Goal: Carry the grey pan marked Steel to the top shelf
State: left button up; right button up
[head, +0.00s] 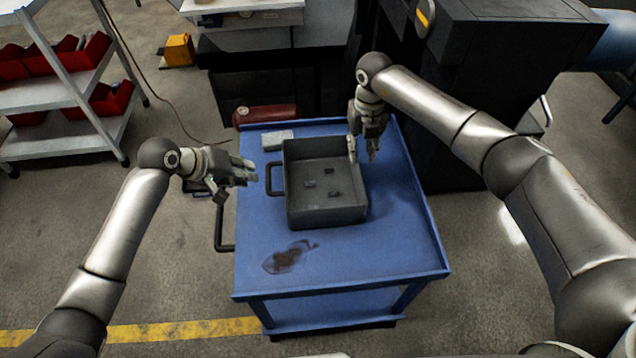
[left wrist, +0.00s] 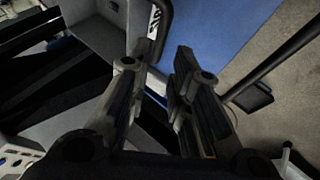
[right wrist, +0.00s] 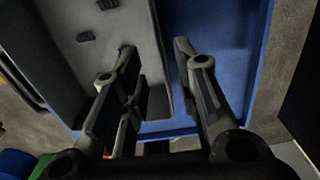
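The grey pan (head: 325,212) sits on the blue cart, with a few small dark pieces inside. Its dark left handle (head: 273,180) sticks out to the left; white marking shows on the pan (left wrist: 154,20) in the left wrist view, too small to read. My left gripper (head: 243,178) is open and empty, just left of that handle and apart from it. My right gripper (head: 363,155) is open at the pan's back right corner; in the right wrist view its fingers (right wrist: 155,48) stand either side of the pan's wall. The right handle is hidden.
A shelf rack (head: 60,97) with red bins stands at the left; which level is its top is unclear. A dark machine (head: 490,40) stands behind right.

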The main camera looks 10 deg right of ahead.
aim_at(267, 178)
jog(key=shift+f, duration=0.15)
